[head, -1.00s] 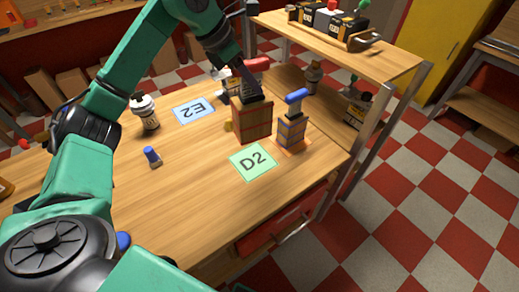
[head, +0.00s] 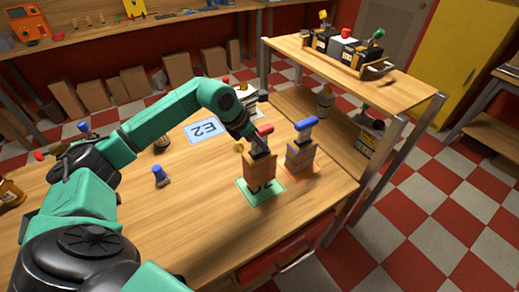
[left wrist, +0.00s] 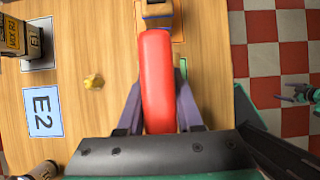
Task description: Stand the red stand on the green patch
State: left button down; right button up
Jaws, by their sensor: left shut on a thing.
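The red stand (head: 259,173), a brown block with a red handle on top, is upright over the green patch (head: 274,197). Its base covers the middle of the patch, with green showing around it; I cannot tell whether it touches. My left gripper (head: 259,147) is shut on the red handle from above. In the left wrist view, the red handle (left wrist: 158,80) lies between the two fingers, and a sliver of the green patch (left wrist: 183,68) shows beside it. My right gripper (left wrist: 288,93) seems to show small at the right edge of that view, its jaws unclear.
A similar stand with a blue handle (head: 301,152) stands close on the right, on an orange patch (head: 309,175). A blue E2 patch (head: 202,130) lies behind left, and a small blue-topped item (head: 160,175) further left. A wooden shelf (head: 345,68) rises at the right.

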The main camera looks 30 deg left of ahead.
aim_at(259, 151)
pick_arm(q)
notch_tip(259, 151, down, 4)
jog(key=shift+r+p, duration=0.1)
jog(key=shift+p, duration=0.35)
jog(key=shift+f, duration=0.2)
jog(key=c, duration=0.6)
grip_release()
jog(key=shift+s+r, duration=0.1)
jog(key=b+v, duration=0.3)
jog(key=v, duration=0.9)
